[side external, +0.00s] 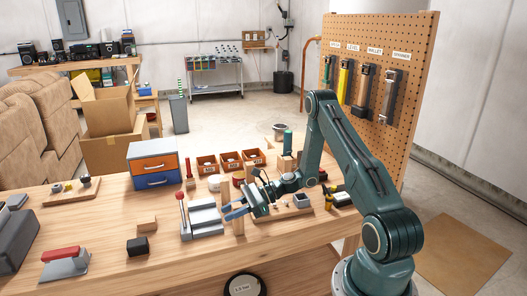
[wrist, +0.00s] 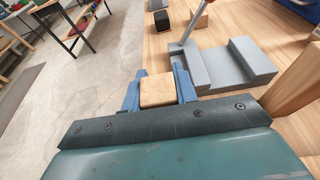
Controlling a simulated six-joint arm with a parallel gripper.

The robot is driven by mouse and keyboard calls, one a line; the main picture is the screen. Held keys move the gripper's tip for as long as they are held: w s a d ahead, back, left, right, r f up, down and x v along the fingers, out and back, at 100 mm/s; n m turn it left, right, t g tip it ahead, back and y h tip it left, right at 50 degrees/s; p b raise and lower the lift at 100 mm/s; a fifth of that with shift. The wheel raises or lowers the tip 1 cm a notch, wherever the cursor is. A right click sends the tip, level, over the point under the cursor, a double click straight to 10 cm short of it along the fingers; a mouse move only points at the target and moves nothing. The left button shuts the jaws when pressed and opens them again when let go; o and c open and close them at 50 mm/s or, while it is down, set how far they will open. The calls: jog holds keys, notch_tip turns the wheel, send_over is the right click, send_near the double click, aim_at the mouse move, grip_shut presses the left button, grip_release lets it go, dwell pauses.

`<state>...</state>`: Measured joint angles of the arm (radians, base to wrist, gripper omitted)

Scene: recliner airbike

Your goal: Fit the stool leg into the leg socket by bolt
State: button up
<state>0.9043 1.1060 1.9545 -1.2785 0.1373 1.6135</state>
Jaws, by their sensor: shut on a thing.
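My gripper (side external: 236,213) has blue fingers and is over the near part of the workbench, just right of a grey stepped fixture. It is shut on an upright square wooden piece, which I take as the stool leg (side external: 238,224). The wrist view shows the leg's square end (wrist: 157,90) between the two blue fingers (wrist: 159,92). Its lower end is hidden in the wrist view. A wooden board (side external: 72,191) with small fittings lies at the left; another board with a grey fitting (side external: 302,201) is behind the gripper. I cannot tell which fitting is the leg socket.
The grey fixture (wrist: 212,70) with a red-handled lever is close beside the gripper. A black block (side external: 138,246), a small wooden block (side external: 147,224) and a red-topped tool (side external: 65,262) lie leftward. Drawers (side external: 153,163) and parts bins (side external: 230,161) stand behind.

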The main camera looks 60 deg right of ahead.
notch_tip(320, 180, up, 20)
dwell(0.8)
jog(key=shift+f, duration=0.1)
dwell(0.4)
jog(key=s+d+f, duration=0.3)
jog(key=d+f, duration=0.5)
jog(key=d, duration=0.2)
jog(key=shift+d+f+m+t+h, duration=0.2)
jog(key=shift+f+m+t+h, duration=0.1)
jog(key=shift+m+h, duration=0.1)
jog(key=shift+f, duration=0.2)
jog(key=shift+f, duration=2.25)
jog(key=shift+f, duration=1.1)
dwell(0.9)
